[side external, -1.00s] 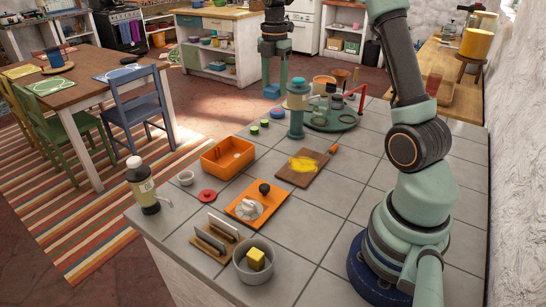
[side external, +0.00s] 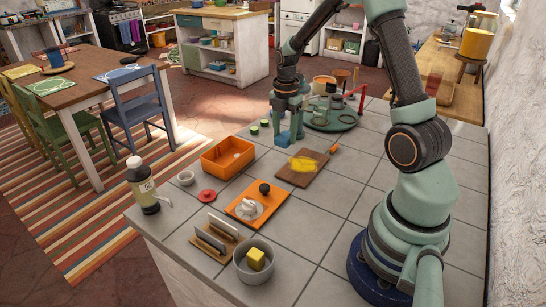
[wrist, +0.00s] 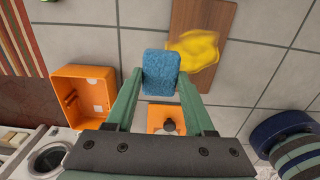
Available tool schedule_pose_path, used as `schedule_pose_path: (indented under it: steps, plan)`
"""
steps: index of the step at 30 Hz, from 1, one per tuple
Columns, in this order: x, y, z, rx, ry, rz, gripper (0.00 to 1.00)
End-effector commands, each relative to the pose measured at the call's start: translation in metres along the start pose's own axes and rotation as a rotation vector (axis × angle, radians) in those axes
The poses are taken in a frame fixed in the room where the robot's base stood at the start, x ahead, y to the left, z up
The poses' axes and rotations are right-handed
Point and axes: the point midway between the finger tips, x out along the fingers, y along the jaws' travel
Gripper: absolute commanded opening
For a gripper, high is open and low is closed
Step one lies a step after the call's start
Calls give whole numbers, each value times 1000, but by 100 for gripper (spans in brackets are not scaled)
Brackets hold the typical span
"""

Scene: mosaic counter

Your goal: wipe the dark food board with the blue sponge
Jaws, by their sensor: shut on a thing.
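The dark food board (side external: 316,170) lies flat on the grey tiled counter, with a yellow smear (side external: 304,164) on it. The board (wrist: 190,15) and smear (wrist: 196,50) also show in the wrist view, right of the sponge. My gripper (side external: 287,136) is shut on the blue sponge (wrist: 160,72), which sits between both fingers. In the side external view the sponge (side external: 283,138) appears just beyond the board's far left side. In the wrist view it overlaps the board's left edge. I cannot tell whether it touches anything below.
An orange bin (side external: 218,164) and an orange board with a dark knob (side external: 243,209) lie left of the dark board. A round green tray (side external: 345,122) with several items stands behind. A grey pot (side external: 244,272) is at the front. Bare tiles lie right of the dark board.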

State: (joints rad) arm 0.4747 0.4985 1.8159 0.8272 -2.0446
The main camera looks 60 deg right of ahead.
Motion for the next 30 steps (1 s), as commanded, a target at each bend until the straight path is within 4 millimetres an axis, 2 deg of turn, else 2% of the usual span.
schedule_pose_path:
  steps: [18, 30]
  plan:
    - [60, -1, 0, 0, 1, -3, 9]
    - [60, -38, 0, 1, 0, -1, 9]
